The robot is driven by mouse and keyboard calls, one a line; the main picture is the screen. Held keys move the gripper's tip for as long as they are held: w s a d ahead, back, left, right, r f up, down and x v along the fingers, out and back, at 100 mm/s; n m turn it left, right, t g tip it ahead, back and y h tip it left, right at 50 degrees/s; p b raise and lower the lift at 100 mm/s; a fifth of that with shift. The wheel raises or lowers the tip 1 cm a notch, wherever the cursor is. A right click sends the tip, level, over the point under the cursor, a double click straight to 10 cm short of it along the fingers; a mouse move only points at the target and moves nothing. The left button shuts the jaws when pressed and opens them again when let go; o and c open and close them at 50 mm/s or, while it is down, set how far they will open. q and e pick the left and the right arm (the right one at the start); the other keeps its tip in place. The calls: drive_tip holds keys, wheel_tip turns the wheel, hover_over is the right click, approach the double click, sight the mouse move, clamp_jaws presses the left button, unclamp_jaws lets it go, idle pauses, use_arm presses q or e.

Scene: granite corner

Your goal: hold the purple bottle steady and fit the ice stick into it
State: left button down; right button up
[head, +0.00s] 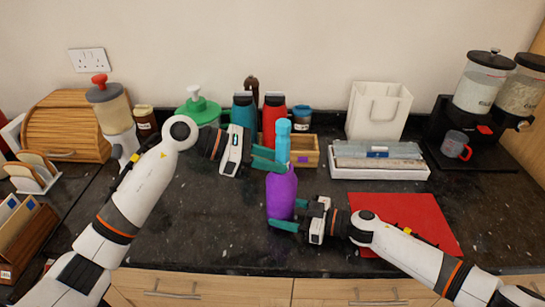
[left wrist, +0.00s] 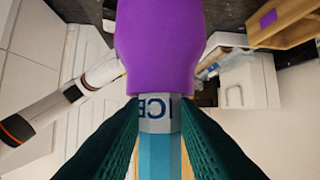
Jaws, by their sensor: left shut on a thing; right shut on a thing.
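The blue ice stick (head: 283,140) stands upright, directly above the purple bottle (head: 281,193). My left gripper (head: 269,159) is shut on the ice stick just above the bottle's top. My right gripper (head: 287,215) is shut on the lower part of the bottle, which looks upright. In the left wrist view, the stick (left wrist: 160,150) with its ICE label lies between the green fingers, and its end meets the neck of the purple bottle (left wrist: 160,45). I cannot tell how far, if at all, the stick is inside the mouth, which is hidden.
A wooden box (head: 305,151) stands close behind the stick, with red (head: 273,115) and teal bottles at the back. A white tray with boxes (head: 380,173) is to the right. A red mat (head: 425,222) lies under my right arm. The dark counter at front left is clear.

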use_arm(q)
drive_tip(key=shift+f, duration=0.15)
drive_tip(key=c, duration=1.2)
unclamp_jaws()
drive_tip(key=shift+c, duration=0.2)
drive_tip(key=shift+o, duration=0.8)
drive_tip(key=v, duration=1.2)
use_arm(e)
drive_tip(key=o, duration=0.8)
